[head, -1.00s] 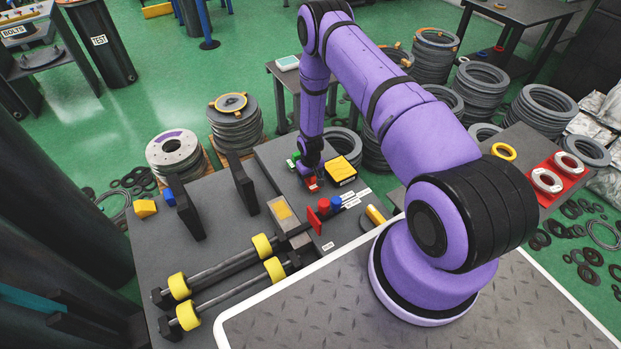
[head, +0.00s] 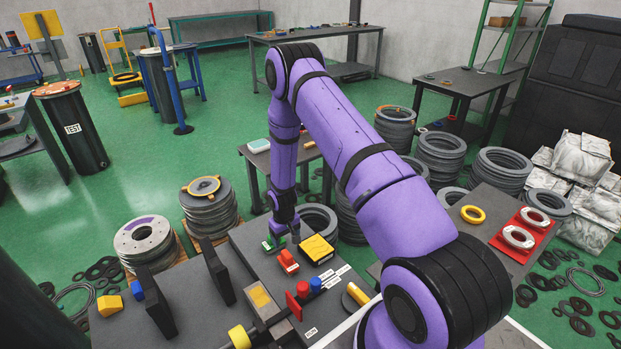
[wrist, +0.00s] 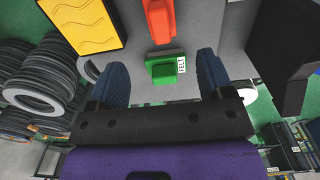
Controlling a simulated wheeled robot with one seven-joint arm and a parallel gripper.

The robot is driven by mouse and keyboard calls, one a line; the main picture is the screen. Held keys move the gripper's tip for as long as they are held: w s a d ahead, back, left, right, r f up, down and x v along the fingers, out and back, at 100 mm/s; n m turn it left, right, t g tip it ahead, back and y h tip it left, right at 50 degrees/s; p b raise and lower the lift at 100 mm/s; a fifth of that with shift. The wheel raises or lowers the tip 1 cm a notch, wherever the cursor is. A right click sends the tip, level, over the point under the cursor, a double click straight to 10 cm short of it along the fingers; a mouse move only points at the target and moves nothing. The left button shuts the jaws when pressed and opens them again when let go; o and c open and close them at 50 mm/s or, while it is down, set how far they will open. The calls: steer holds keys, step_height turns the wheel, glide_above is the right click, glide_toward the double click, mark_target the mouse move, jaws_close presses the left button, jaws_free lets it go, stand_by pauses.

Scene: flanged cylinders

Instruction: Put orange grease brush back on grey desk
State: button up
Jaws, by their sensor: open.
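An orange-red block-like piece (head: 288,262), which looks like the grease brush, lies on the grey table (head: 245,240) in front of me. It also shows at the top middle of the wrist view (wrist: 160,20). A green piece (wrist: 165,69) with a FELT label lies beside it. My gripper (wrist: 163,62) is open and empty, its two blue-dark fingers apart, with the green piece between them in the picture. In the head view my gripper (head: 294,236) hangs just behind the orange-red piece. Which of several grey tables is the desk I cannot tell.
A yellow box with wavy lines (head: 317,248) stands right of the orange-red piece. Red and blue pieces (head: 305,288) and a yellow-ended roller (head: 239,337) lie nearer. Two dark upright plates (head: 217,270) stand left. A small dark table (head: 258,163) stands behind, ringed by stacks of grey rings.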

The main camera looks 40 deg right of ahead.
step_height(320, 180, up, 31)
steer(key=a+t, duration=0.2)
steer(key=a, duration=0.1)
steer(key=s+a+r+t, duration=0.1)
steer(key=s+r, duration=0.4)
steer(key=r, duration=0.4)
steer(key=s+a+r, duration=0.1)
steer(key=s+r, duration=0.4)
steer(key=r, duration=0.3)
steer(key=s+a+r+t, duration=0.1)
steer(key=s+r, duration=0.4)
steer(key=s, duration=0.7)
steer(key=s+a+r+t, duration=0.1)
steer(key=s+r, duration=0.4)
steer(key=s, duration=0.6)
steer(key=shift+s+a+r, duration=0.2)
steer(key=shift+s+a, duration=0.15)
steer(key=shift+a, duration=0.45)
